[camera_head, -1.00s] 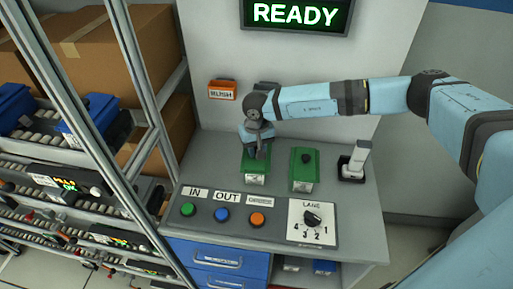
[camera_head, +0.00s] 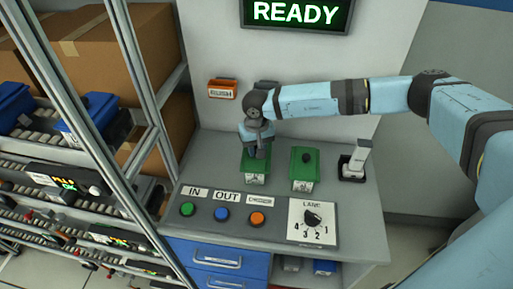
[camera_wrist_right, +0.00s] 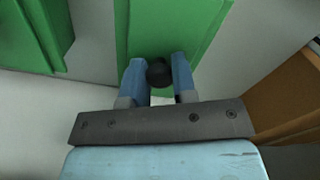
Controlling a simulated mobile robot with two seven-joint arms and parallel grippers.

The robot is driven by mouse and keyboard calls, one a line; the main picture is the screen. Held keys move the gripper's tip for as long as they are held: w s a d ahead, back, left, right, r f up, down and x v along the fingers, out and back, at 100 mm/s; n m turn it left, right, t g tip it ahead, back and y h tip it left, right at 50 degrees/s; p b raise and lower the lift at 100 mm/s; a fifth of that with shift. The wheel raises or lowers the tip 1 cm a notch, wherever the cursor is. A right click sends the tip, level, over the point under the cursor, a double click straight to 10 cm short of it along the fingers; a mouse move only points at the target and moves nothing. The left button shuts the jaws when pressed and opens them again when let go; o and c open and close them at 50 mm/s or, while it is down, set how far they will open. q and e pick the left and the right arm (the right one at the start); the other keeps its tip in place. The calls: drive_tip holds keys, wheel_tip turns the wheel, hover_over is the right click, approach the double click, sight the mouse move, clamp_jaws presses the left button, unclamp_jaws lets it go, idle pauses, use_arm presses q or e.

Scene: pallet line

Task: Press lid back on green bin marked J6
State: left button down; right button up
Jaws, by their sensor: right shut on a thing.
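A green bin (camera_head: 256,178) with a pale label on its front stands on the grey desk. The label is too small to read. My right gripper (camera_head: 256,152) is directly above it, pointing down. In the right wrist view, the right gripper (camera_wrist_right: 160,78) is shut on the black knob (camera_wrist_right: 159,72) of a green lid (camera_wrist_right: 165,25). The lid is at the bin's top; I cannot tell whether it is fully seated. A second green bin (camera_head: 304,184) with a black-knobbed lid stands just to the right. My left gripper is not in view.
A grey desk (camera_head: 345,215) carries green, blue and orange buttons and a lane dial (camera_head: 312,217) in front of the bins. A black holder with a pale upright object (camera_head: 357,160) stands at right. Shelving with blue bins (camera_head: 75,115) is at left.

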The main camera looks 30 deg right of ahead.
drive_tip(key=shift+f+b, duration=0.15)
drive_tip(key=shift+b, duration=0.2)
idle(0.3)
idle(0.4)
drive_tip(key=o, duration=1.4)
drive_tip(key=shift+o, duration=0.2)
drive_tip(key=shift+r+p, duration=1.35)
drive_tip(key=shift+r, duration=2.2)
clamp_jaws()
